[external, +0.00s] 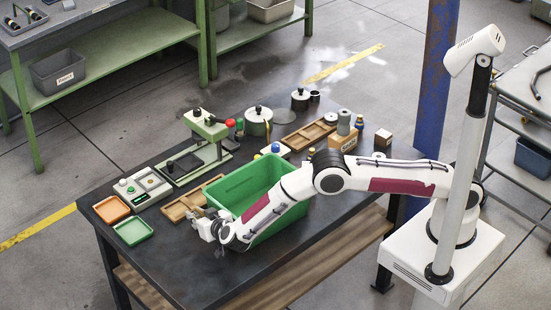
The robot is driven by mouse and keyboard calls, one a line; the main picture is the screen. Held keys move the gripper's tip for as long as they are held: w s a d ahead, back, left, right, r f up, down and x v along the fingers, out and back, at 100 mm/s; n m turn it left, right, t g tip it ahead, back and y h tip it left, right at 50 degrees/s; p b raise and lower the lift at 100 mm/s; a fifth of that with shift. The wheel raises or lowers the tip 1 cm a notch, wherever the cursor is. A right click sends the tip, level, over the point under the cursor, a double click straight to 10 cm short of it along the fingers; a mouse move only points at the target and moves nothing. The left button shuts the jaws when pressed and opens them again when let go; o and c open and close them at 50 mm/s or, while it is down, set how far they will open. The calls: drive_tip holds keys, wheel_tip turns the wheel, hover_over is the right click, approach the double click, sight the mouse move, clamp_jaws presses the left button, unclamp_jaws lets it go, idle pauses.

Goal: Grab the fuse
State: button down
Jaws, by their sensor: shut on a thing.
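My gripper (203,222) is at the left front side of the green bin, low over the dark table (175,270). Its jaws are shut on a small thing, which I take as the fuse. The fuse itself is too small and too hidden by the fingers to make out clearly. A wooden tray (178,209) lies just behind the gripper, partly hidden by it. I cannot tell whether the gripper touches the tray or the table.
The green bin (236,187) stands beside my gripper, under my arm. Orange (111,209) and green (133,231) trays and a control box (143,187) lie to the left. A green press (205,128) and several containers stand behind. The front left table is clear.

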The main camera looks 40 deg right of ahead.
sight(196, 213)
drive_tip(key=shift+r, duration=4.85)
